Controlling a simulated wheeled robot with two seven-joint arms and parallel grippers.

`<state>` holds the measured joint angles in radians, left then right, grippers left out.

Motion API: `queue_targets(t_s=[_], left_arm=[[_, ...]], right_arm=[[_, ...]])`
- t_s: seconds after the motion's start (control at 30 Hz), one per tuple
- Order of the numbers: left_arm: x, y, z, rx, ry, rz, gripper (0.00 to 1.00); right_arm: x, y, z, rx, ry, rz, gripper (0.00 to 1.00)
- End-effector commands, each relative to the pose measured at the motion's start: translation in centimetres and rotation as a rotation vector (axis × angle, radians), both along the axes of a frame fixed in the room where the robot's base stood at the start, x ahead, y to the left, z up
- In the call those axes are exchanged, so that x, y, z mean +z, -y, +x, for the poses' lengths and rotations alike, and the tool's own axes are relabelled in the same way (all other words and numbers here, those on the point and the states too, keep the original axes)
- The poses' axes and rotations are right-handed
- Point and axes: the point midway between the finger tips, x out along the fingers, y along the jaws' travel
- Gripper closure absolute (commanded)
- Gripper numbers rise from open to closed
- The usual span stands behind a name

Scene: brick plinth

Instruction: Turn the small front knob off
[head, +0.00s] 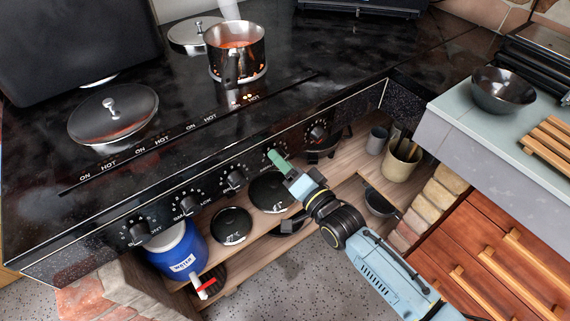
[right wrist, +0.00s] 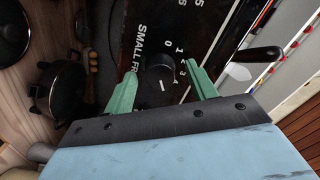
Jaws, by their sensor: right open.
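The small front knob (right wrist: 158,70) is a dark round knob with a white mark on its lower part. The label "SMALL FR..." is beside it, and a scale of numbers from 0 to 4 curves around it. My right gripper (right wrist: 161,68) is open, with one green finger on each side of the knob. I cannot tell whether the fingers touch it. In the head view my right gripper (head: 279,162) is at the stove's front panel and covers most of that knob. My left gripper is not in view.
Other knobs (head: 235,179) line the black stove front (head: 110,222). A steel pot (head: 236,65) with orange food stands on the cooktop, near lit indicators. A lidded pan (head: 113,115) is at left. Pans and a blue container (head: 178,250) fill the shelf below. A counter (head: 455,105) stands at right.

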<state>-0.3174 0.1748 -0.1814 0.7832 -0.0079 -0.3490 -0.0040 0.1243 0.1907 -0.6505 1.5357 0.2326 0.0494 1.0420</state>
Motion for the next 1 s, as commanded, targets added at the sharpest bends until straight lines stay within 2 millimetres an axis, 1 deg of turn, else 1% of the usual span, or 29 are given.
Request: queue_targets(t_s=[0.03,0.07,0.3,0.37,0.4,0.6,0.7,0.87,1.0], left_arm=[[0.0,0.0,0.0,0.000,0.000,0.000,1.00],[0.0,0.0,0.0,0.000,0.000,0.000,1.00],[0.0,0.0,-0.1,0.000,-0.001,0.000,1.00],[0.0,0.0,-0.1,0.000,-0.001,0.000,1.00],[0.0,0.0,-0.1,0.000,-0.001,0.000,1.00],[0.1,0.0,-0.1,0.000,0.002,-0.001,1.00],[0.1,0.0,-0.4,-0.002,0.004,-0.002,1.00],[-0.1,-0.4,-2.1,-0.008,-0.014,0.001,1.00],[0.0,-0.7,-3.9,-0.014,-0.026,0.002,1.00]], right_arm=[[0.0,0.0,0.0,0.000,0.000,0.000,0.43],[0.0,0.0,0.0,0.000,0.000,0.000,0.46],[0.0,0.0,0.0,0.000,0.000,0.000,0.78],[0.0,0.0,0.0,0.000,0.000,0.000,0.85],[0.0,0.0,0.0,0.000,0.000,0.000,0.88],[0.0,0.0,0.0,0.000,0.011,-0.015,0.88],[0.0,0.0,0.0,-0.001,0.027,-0.039,0.88],[0.1,0.1,0.0,-0.001,0.077,-0.107,0.88],[0.1,0.1,0.0,-0.001,0.143,-0.198,0.88]])
